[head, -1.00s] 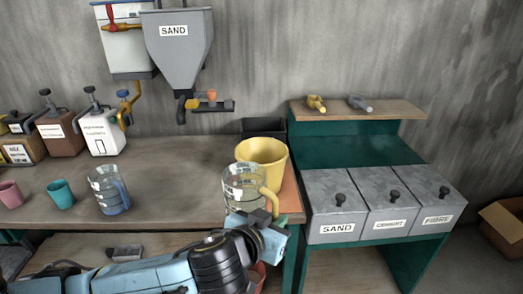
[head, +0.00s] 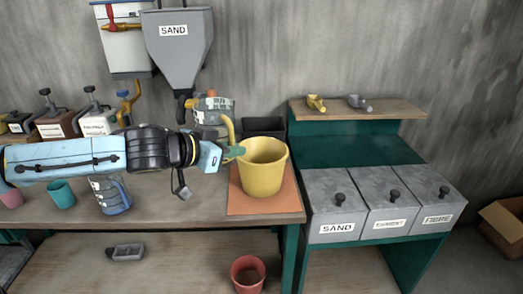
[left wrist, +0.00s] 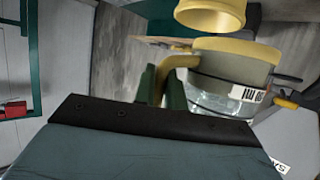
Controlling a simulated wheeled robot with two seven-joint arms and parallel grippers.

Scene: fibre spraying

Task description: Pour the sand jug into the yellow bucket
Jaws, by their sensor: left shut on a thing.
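The yellow bucket (head: 262,178) stands upright on an orange mat at the right end of the bench. It also shows at the top of the left wrist view (left wrist: 212,16). The clear jug with a yellow handle (head: 211,112) is raised above the bench, behind and left of the bucket, apart from it. Its body and label show in the left wrist view (left wrist: 225,85). My left gripper (head: 232,152) is shut on the jug's handle. The arm hides part of the jug, and I cannot tell how much sand is inside. My right gripper is out of view.
The grey SAND hopper (head: 178,50) hangs behind the jug. A black bin (head: 264,128) stands behind the bucket. A blue-handled jug (head: 112,197) and a teal cup (head: 60,193) stand at left. Lidded bins (head: 334,190) stand to the right.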

